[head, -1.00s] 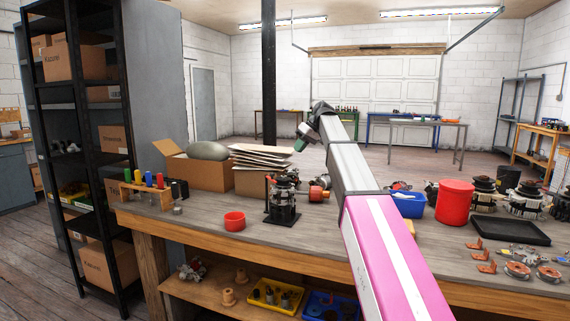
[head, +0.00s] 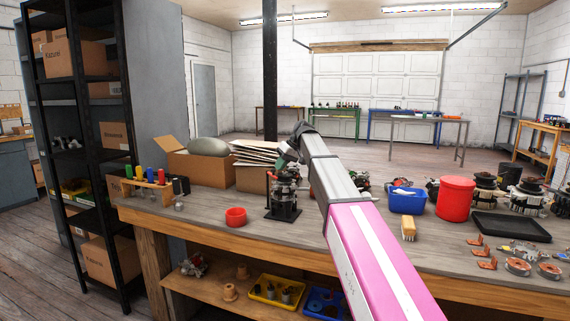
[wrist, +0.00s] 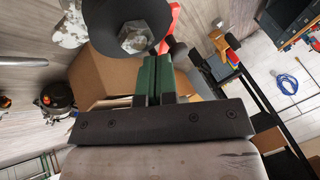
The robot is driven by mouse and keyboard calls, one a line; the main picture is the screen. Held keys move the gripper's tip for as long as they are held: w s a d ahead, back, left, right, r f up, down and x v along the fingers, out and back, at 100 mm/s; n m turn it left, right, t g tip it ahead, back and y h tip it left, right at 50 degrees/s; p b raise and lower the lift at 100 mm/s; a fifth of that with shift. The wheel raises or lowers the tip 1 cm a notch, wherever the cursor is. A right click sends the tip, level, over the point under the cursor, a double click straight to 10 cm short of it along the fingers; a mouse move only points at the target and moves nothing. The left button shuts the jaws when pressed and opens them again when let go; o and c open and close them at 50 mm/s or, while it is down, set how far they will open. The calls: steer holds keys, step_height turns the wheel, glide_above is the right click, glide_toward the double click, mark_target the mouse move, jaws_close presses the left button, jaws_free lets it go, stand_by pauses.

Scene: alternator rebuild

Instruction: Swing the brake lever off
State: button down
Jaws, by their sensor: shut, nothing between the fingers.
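A dark alternator assembly on a black stand (head: 284,196) is on the bench, left of my arm. My gripper (head: 290,158) is at its top in the head view, partly hidden by my wrist. In the wrist view, my green fingers (wrist: 154,66) are together with nothing between them. Just beyond their tips is a round black part with a hex nut (wrist: 134,37). A red piece (wrist: 172,24), perhaps the brake lever, shows beside the black part, right of the fingertips. I cannot tell whether the fingers touch either one.
The open cardboard box (head: 203,172) and a cardboard stack (head: 256,153) stand behind. A brush (head: 408,229), blue bin (head: 406,202) and red canister (head: 455,199) are to the right.

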mark_target(273, 171)
steer(key=shift+s+a+m+t, duration=0.35)
steer(key=shift+s+m+t, duration=0.05)
steer(key=shift+m, duration=0.3)
stand_by(0.4)
steer(key=shift+s+a+m+t, duration=0.65)
steer(key=shift+s+m+t, duration=0.15)
steer(key=shift+m, duration=0.5)
steer(key=a+m, duration=0.1)
steer(key=a+m+t+h, duration=0.1)
steer(key=m, duration=0.1)
steer(key=a+m+t+h, duration=0.1)
steer(key=m, duration=0.1)
steer(key=shift+s+a, duration=0.1)
steer(key=shift+s, duration=0.2)
steer(key=shift+a, duration=0.15)
steer(key=d, duration=0.1)
steer(key=s+d+r, duration=0.1)
steer(key=d, duration=0.2)
steer(key=shift+s+d+r, duration=0.15)
steer(key=shift+d+r, duration=0.05)
steer(key=shift+r, duration=0.05)
steer(key=v, duration=0.9)
steer(key=shift+s+a, duration=0.25)
steer(key=shift+a, duration=0.1)
